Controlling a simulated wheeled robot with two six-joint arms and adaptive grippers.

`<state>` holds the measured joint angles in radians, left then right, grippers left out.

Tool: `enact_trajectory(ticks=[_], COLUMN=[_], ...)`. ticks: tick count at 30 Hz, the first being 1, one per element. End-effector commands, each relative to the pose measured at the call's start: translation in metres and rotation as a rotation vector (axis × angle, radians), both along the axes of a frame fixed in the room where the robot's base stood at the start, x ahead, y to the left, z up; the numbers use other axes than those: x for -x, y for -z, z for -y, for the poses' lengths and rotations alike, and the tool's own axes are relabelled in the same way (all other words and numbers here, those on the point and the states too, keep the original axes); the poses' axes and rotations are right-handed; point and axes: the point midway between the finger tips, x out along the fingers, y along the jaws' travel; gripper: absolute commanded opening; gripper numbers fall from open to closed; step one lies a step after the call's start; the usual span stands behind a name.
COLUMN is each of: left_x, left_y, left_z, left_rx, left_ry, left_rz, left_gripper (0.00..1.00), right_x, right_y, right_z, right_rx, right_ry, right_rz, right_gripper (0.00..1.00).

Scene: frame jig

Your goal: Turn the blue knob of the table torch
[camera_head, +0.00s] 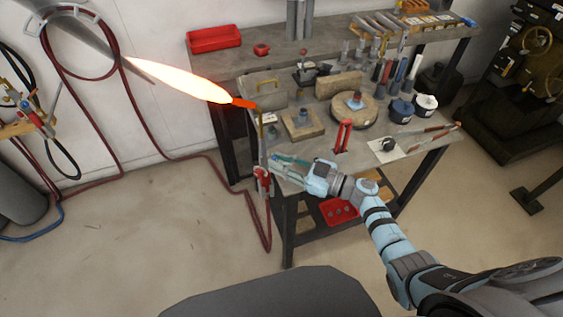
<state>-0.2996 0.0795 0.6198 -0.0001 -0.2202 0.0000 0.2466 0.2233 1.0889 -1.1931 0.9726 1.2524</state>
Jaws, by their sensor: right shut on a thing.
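The table torch (260,135) stands upright at the left front edge of the workbench. Its orange nozzle (243,103) points left and a long bright flame (185,82) burns from it. Red valve parts (263,175) show low on the torch body. My right gripper (277,167) reaches in from the right, its fingers at the valve part of the torch. It is shut on the blue knob, which the fingers mostly hide. The knob is too small to make out clearly. My left gripper is not in view.
The workbench (372,155) holds a round wooden block (340,116), blue pots (400,110) and a red stand (343,136). A red hose (258,222) hangs from the torch to the floor. Open floor (130,245) lies to the left.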

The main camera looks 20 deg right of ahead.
Motion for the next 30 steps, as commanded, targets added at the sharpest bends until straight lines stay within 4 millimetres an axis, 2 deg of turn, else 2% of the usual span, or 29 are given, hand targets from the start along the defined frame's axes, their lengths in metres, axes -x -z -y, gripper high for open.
enact_trajectory(ticks=[8,30], left_x=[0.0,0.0], left_y=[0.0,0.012], left_z=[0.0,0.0], left_rx=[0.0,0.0], left_ry=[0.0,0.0], left_rz=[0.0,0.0], left_gripper=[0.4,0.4], right_x=[0.001,0.002], right_y=[0.001,0.002], right_z=[0.0,-0.001], right_rx=[0.108,0.551], right_ry=[0.0,0.0], right_rz=[0.118,0.614], right_gripper=[0.0,0.0])
